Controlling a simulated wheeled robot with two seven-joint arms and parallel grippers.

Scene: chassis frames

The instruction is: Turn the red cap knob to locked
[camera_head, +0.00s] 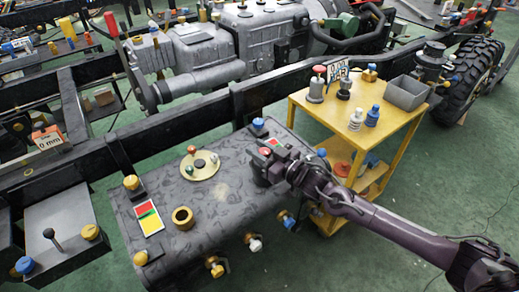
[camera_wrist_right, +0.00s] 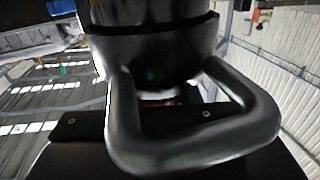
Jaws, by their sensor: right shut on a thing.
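My right gripper (camera_head: 266,164) comes in from the right over the right end of the dark grey tank (camera_head: 225,205). It is shut on the red cap knob (camera_head: 265,151), of which only a small red patch shows between the dark gripper parts. A small coloured card (camera_head: 275,143) lies just behind the gripper and is partly covered. The knob's pointing direction is hidden. The right wrist view shows a dark round body (camera_wrist_right: 150,45) and a thick dark loop (camera_wrist_right: 190,140) close up; the red cap is not clear there. My left gripper is not in view.
A yellow cart (camera_head: 345,140) with parts stands at the right.

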